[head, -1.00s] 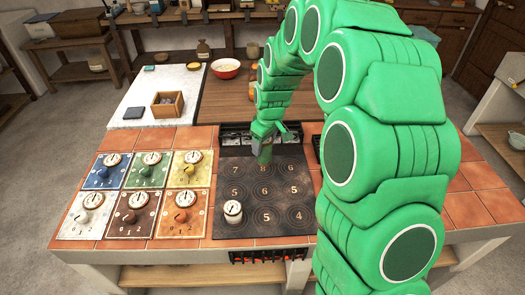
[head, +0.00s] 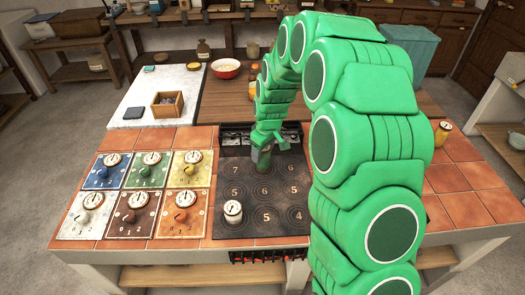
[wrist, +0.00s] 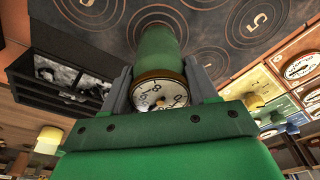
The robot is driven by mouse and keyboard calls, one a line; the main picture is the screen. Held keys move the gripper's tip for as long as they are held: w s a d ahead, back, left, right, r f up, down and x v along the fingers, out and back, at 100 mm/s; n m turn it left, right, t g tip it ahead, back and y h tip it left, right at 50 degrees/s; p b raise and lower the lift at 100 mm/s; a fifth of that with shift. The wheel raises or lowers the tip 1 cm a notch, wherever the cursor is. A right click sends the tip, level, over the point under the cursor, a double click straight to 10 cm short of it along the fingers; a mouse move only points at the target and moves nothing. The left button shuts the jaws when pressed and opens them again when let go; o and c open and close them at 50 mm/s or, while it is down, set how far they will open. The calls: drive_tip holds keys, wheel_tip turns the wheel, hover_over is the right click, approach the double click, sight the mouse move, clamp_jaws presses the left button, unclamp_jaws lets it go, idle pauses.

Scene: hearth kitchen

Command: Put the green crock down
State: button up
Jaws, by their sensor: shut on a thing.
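The green crock (head: 263,162) is upright over the back middle ring of the dark stove top (head: 222,205) and hides that ring's number. In the wrist view the green crock (wrist: 157,52) shows its body and a dial face on its near end. My gripper (head: 263,145) is shut on the crock, with one finger on each side of it. I cannot tell whether the crock's base touches the stove top or hangs just above it.
A white crock with a dial (head: 233,212) stands at the stove's front left. Coloured dial panels (head: 145,170) lie left of the stove. A black vent box (head: 236,135) borders the back. A yellow jar (head: 442,133) stands at right. The stove's front middle and right are clear.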

drive_tip(key=shift+f, duration=0.1)
drive_tip(key=o, duration=1.4)
drive_tip(key=shift+c, duration=0.2)
